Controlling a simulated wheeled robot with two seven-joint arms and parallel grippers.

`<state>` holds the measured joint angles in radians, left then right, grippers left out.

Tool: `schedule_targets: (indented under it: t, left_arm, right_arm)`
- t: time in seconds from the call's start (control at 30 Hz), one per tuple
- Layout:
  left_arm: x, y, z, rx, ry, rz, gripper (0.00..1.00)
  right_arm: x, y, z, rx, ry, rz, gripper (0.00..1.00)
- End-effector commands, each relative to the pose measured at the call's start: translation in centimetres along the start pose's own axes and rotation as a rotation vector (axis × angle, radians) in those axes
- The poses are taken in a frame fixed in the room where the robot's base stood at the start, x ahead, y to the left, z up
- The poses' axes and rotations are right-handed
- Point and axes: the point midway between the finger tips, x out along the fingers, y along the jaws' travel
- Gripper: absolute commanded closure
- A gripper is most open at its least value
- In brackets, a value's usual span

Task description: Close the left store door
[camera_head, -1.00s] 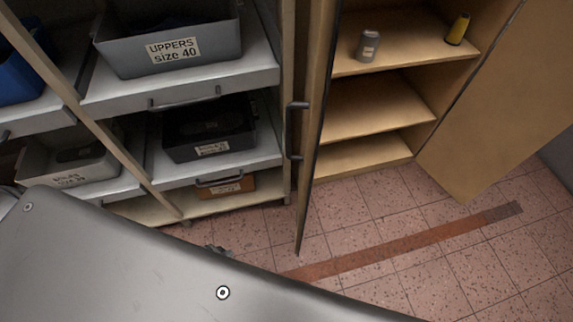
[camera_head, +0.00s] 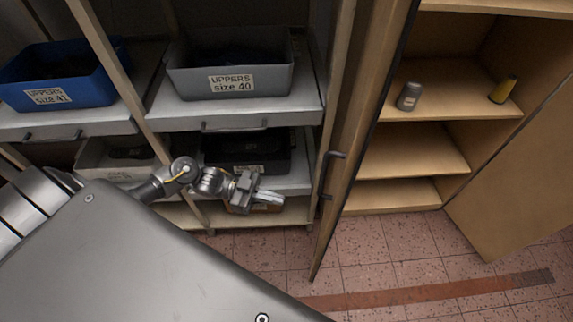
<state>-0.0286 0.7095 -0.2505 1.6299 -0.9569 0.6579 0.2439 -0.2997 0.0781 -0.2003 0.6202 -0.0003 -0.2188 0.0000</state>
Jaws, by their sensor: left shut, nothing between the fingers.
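The left store door (camera_head: 362,125) is a wooden panel standing open, seen nearly edge-on, with a dark handle (camera_head: 328,172) on its left face. The store cupboard behind it has wooden shelves (camera_head: 408,152). My left gripper (camera_head: 272,198) is shut and empty, in front of the lower rack shelves, to the left of the door and apart from it. My right gripper is out of view.
The right door (camera_head: 515,175) also stands open. A rack with a grey bin (camera_head: 200,84) and a blue bin (camera_head: 90,75) is at left. Tiled floor (camera_head: 375,245) in front is clear.

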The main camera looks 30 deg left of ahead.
Motion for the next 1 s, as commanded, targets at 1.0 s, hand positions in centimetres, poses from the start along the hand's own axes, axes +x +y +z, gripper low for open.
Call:
schedule_targets:
  t: [1.0]
  left_arm:
    - [12.2,-0.1,0.0,0.001,-0.002,-0.002,1.00]
  right_arm:
    - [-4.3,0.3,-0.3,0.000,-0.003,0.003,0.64]
